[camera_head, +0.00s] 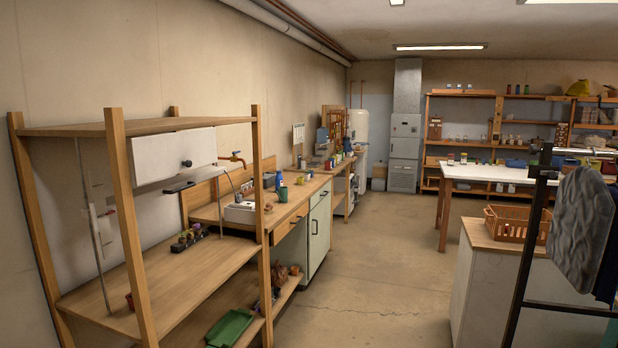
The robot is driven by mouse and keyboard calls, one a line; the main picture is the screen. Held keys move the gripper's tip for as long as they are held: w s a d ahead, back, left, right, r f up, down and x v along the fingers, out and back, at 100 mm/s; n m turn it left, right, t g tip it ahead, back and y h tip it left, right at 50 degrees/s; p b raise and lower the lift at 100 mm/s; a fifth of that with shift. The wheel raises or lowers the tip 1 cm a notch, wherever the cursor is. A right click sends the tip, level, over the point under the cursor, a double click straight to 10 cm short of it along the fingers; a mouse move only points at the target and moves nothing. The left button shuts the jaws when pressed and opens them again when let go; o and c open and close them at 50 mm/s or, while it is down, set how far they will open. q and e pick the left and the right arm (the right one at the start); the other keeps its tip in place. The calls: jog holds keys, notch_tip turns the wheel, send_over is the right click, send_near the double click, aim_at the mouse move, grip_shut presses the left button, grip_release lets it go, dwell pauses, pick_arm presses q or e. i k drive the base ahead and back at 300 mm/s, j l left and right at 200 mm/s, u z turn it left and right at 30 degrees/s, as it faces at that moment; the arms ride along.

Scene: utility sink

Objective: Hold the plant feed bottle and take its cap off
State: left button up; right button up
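I cannot single out the plant feed bottle with certainty at this distance. A small dark blue bottle-like item (279,180) stands on the wooden counter by the sink, left of the middle of the head view. A green cup-like item (283,194) stands close in front of it. Both are too small to show a cap clearly. Neither of my grippers is in view, so their state and what they hold are hidden.
An orange crate (515,224) sits on a cabinet at right. The middle floor (385,265) is clear.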

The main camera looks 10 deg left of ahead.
aim_at(279, 179)
jog(key=i, duration=0.85)
jog(key=i+u, duration=0.1)
jog(key=i, duration=0.7)
jog(key=i+l, duration=0.15)
jog(key=i, duration=1.5)
jog(key=i+l+u, duration=0.1)
jog(key=i, duration=0.75)
